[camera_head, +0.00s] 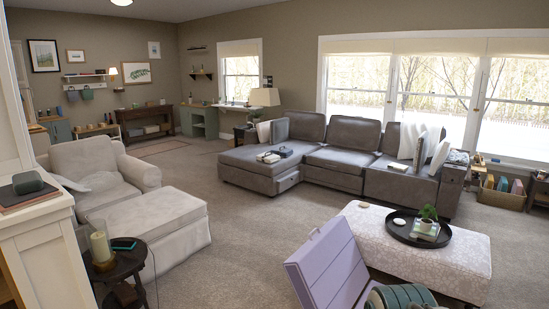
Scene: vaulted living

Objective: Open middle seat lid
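A grey leather sectional sofa (236,171) stands across the room below the windows. Its middle seat (335,160) lies flat between the chaise on the left and the right-hand seat (398,182); no raised lid shows there. A small handled drawer front (287,181) shows low on the chaise's right end. Near the bottom centre, a lilac panelled board (325,263) stands tilted, like a raised lid; what it is attached to is cut off by the frame. My gripper is not in view.
A patterned ottoman (458,262) with a dark round tray (399,233) stands at lower right. A striped green item (402,296) is at the bottom edge. A beige armchair (97,166), its footstool (150,219) and a dark side table (123,267) are left. Open carpet (245,222) lies between.

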